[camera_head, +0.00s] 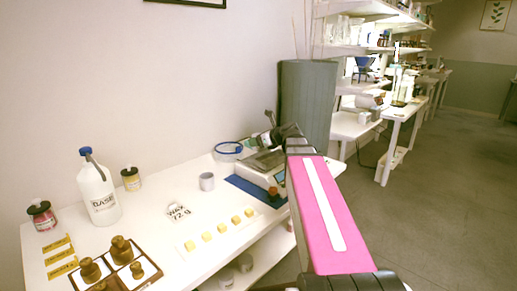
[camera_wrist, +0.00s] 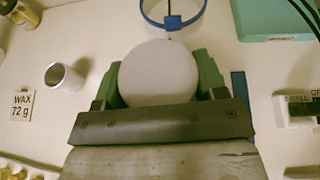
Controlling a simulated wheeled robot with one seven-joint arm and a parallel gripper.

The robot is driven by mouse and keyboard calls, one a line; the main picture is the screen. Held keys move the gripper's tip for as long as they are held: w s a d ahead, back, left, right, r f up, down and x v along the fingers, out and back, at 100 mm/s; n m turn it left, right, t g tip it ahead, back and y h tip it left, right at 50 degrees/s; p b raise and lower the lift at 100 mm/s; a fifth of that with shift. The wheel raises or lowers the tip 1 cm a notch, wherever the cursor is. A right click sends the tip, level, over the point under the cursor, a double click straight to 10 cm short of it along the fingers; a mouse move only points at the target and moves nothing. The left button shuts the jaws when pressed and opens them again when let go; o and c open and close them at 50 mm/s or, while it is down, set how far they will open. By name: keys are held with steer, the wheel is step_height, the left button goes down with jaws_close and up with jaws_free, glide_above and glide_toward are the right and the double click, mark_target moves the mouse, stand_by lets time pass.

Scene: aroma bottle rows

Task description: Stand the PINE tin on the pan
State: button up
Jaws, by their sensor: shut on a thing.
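My gripper (camera_head: 270,138) is over the far side of the scale. In the wrist view its green fingers (camera_wrist: 160,85) are shut on a round, pale, smooth-topped thing (camera_wrist: 158,72), likely the PINE tin; no label shows, so I cannot confirm its name. The scale's flat metal pan (camera_head: 262,161) lies below and in front of the gripper in the head view. In the wrist view the pan is hidden behind the held thing and the gripper. I cannot tell whether the held thing touches the pan.
A blue-rimmed round container (camera_head: 228,148) stands left of the scale, and a grey cup (camera_head: 207,181) nearer. A WAX 72 g card (camera_head: 178,212), yellow cubes (camera_head: 221,228), a BASE bottle (camera_head: 98,190), two jars and a weights tray (camera_head: 146,284) occupy the table's left.

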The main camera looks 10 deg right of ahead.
steer(key=shift+f, duration=1.75)
steer(key=o, duration=0.9)
steer(key=shift+f, duration=0.1)
steer(key=shift+o, duration=0.2)
steer(key=v, duration=1.2)
